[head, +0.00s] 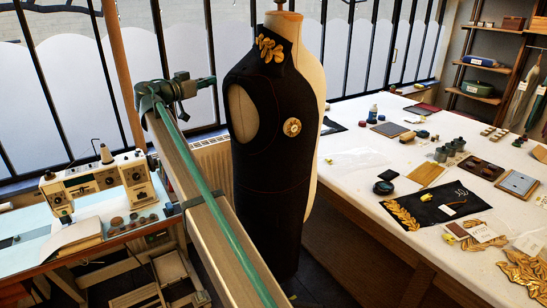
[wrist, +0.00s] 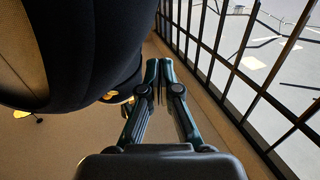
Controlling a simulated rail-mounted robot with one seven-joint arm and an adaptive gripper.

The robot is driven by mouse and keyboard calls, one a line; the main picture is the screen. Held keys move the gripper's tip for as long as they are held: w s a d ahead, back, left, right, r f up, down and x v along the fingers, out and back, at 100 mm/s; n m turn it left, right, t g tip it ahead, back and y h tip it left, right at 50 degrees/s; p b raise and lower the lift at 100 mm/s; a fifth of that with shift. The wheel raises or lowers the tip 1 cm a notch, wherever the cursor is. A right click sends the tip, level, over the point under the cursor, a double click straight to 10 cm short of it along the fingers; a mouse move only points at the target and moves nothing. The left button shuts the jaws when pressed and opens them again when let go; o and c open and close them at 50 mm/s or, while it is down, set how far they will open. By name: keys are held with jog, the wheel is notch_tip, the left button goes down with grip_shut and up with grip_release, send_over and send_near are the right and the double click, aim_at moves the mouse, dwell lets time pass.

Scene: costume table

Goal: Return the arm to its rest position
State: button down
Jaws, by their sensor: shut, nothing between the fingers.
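My gripper (wrist: 162,70) is shut and empty in the wrist view, its two dark green fingers together at the tips. It is in the air beside a dark rounded garment form (wrist: 90,50), which fills the upper left of that view. No contact shows between them. In the head view, what looks like my arm (head: 183,165) stretches forward to the left of the dress form. A dark green jointed part (head: 180,88) is at its far end; I cannot make out the fingers there.
The dress form (head: 268,175) wears a black garment with gold ornaments. A white worktable (head: 350,185) with many small items is at right, a sewing machine (head: 105,180) at left. Barred windows (head: 75,75) stand behind; window bars (wrist: 250,65) also line the wrist view's right side.

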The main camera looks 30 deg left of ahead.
aim_at(224, 85)
jog(key=shift+w+d+b, duration=0.4)
jog(key=shift+w+d, duration=0.5)
jog(key=shift+d, duration=0.25)
dwell(0.5)
jog(key=s+d+y, duration=0.1)
jog(key=d+n+y+b, duration=0.1)
jog(key=d, duration=0.1)
jog(key=s+d+n+y+b, duration=0.1)
jog(key=shift+s+d+f+y, duration=0.15)
jog(key=shift+s+d+y, duration=0.15)
jog(key=shift+s+d+n+y, duration=0.15)
jog(key=shift+d+n+y, duration=0.15)
jog(key=shift+n+y, duration=0.1)
jog(key=shift+r, duration=0.2)
